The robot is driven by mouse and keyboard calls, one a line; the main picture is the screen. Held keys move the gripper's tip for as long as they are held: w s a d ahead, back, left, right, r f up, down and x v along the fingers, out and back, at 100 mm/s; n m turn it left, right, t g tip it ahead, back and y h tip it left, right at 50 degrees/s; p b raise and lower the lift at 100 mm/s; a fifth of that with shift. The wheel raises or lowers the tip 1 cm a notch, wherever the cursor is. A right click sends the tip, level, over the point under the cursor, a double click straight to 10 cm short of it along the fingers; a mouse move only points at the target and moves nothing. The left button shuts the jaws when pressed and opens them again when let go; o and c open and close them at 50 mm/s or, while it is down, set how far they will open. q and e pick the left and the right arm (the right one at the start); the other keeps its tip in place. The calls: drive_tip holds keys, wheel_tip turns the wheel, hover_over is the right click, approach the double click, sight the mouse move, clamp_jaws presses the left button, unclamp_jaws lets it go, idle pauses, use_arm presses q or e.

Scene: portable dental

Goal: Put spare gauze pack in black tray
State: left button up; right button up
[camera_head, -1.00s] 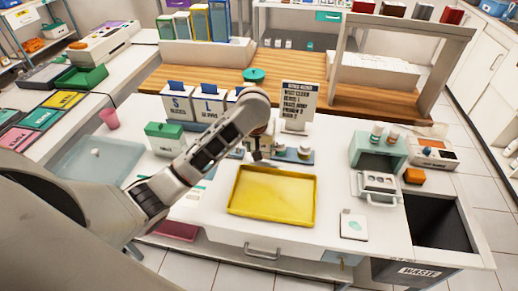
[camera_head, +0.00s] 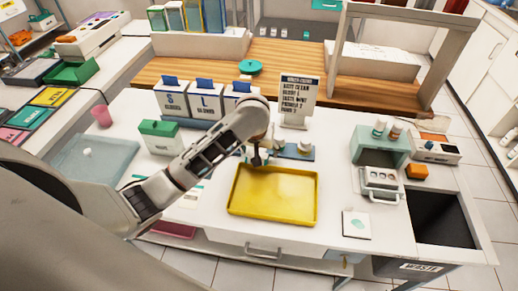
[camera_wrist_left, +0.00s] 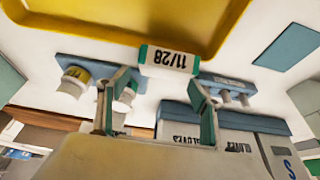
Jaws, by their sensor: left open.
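My left gripper (camera_head: 256,160) is open and points down just behind the yellow tray (camera_head: 272,218). In the left wrist view its two fingers (camera_wrist_left: 158,92) stand apart. A small white pack with green ends, marked 11/28 (camera_wrist_left: 168,60), lies just beyond and between the fingertips, beside the yellow tray's rim; it may be the gauze pack, and the arm mostly hides it in the head view. A flat white packet with a teal mark (camera_head: 356,224) lies right of the tray. I cannot pick out a black tray for certain; a dark tray (camera_head: 30,78) sits at far left. My right gripper is not visible.
Small bottles on a blue stand (camera_head: 300,153) and a sign (camera_head: 298,100) are close behind the gripper. Glove boxes (camera_head: 205,98) and a green-topped box (camera_head: 160,136) stand left. A black waste opening (camera_head: 440,218) is at right.

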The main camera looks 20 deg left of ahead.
use_arm(q)
drive_tip(key=shift+r, duration=0.15)
drive_tip(key=v, duration=0.9)
drive_tip(key=shift+s+d+r, duration=0.1)
drive_tip(key=shift+s+r, duration=0.05)
drive_tip(key=shift+r, duration=0.1)
drive_tip(key=shift+s+d+r, duration=0.1)
drive_tip(key=shift+s+r, duration=0.1)
drive_tip(key=shift+r, duration=0.45)
drive_tip(key=shift+s+r, duration=0.2)
drive_tip(key=shift+r, duration=0.1)
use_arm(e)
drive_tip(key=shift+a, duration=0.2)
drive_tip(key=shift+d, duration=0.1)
